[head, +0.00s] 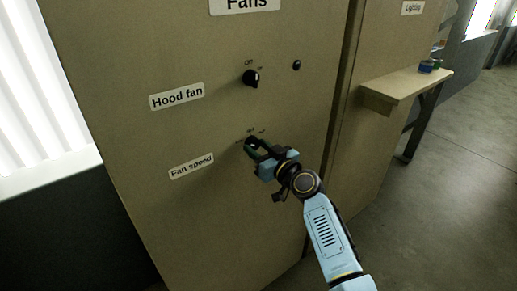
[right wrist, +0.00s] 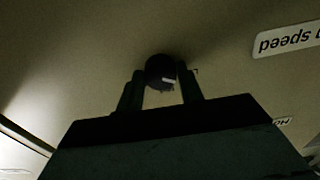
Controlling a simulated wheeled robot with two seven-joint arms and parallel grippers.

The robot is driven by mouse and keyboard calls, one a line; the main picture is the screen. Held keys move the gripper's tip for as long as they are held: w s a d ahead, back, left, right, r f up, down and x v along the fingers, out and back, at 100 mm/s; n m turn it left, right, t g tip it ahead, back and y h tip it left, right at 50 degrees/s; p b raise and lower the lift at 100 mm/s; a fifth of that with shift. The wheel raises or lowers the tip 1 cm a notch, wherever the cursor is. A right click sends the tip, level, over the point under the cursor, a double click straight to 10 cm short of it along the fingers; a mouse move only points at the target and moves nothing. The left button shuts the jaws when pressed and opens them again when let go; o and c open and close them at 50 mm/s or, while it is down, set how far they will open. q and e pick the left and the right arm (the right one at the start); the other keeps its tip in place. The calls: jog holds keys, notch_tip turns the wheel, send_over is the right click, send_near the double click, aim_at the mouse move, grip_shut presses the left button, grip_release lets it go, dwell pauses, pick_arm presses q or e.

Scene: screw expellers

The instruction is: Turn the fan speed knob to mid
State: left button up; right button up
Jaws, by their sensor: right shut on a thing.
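The fan speed knob (head: 251,142) is a small black knob on the tan cabinet door, to the right of the "Fan speed" label (head: 191,166). Small position marks show above it, too small to read surely. My right gripper (head: 256,149) reaches it from the lower right, its fingers on the knob. In the right wrist view the dark round knob (right wrist: 160,70) sits between the two fingertips (right wrist: 162,88), with a pale mark on its face. The gripper is shut on it. The knob's exact setting is hard to tell. My left gripper is not in view.
Above is the black hood fan knob (head: 251,78) with its "Hood fan" label (head: 177,96), and a small black button (head: 297,65). A shelf (head: 405,88) juts out at the right, with small coloured items on it. Open floor (head: 440,150) lies at the right.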

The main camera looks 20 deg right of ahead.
jog(key=m, duration=1.1)
jog(key=shift+a+p, duration=0.1)
jog(key=shift+p, duration=0.3)
jog(key=shift+m, duration=0.3)
jog(key=o, duration=1)
jog(key=shift+s, duration=0.1)
jog(key=v, duration=1.3)
jog(key=shift+s+r+b, duration=0.1)
jog(key=shift+s+b, duration=0.05)
jog(key=shift+b, duration=0.2)
